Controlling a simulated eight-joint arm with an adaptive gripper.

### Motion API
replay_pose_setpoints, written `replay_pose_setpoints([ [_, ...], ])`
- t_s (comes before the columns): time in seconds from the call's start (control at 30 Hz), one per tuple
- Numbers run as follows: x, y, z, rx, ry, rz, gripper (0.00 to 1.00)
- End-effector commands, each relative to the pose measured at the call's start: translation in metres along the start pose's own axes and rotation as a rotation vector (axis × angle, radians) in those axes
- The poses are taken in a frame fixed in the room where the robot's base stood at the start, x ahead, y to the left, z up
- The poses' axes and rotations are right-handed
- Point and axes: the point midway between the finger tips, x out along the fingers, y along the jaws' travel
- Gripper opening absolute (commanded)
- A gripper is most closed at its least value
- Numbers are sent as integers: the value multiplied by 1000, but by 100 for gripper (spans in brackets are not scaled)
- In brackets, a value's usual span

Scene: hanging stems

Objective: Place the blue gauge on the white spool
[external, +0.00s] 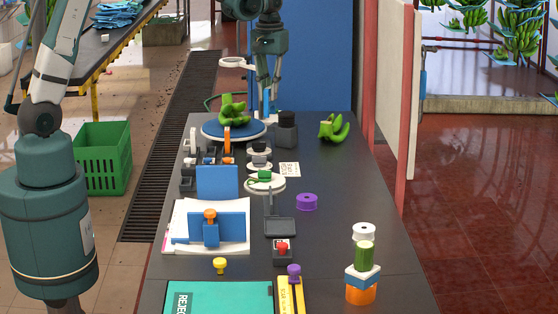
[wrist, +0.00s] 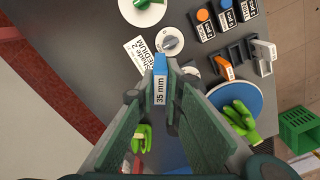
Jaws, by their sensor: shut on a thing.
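My gripper (wrist: 162,92) is shut on the blue gauge (wrist: 161,66), whose pale side reads "35 mm" in the wrist view. In the external view my gripper (external: 267,92) hangs over the far end of the table, with the blue gauge (external: 266,106) pointing down between its fingers. The white spool (external: 364,231) stands near the table's right edge, well towards the camera from my gripper. Its lower part is hidden behind a green stem piece. I do not see the white spool in the wrist view.
A green stem piece (external: 364,256) stands on a blue-and-white piece and an orange one, directly before the spool. A purple spool (external: 307,202) lies mid-table. The table's right strip is mostly clear.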

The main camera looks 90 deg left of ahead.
Motion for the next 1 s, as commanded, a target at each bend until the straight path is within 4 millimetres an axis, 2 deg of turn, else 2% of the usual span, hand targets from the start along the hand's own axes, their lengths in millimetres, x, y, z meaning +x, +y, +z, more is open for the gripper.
replay_pose_setpoints([
  [0.03,0,15,4,29,0,0,0],
  [0.1,0,34,9,68,0,0,0],
  [0.47,-1,128,42,266,1,-1,0],
  [1.0,-1,262,118,565,2,-2,0],
])
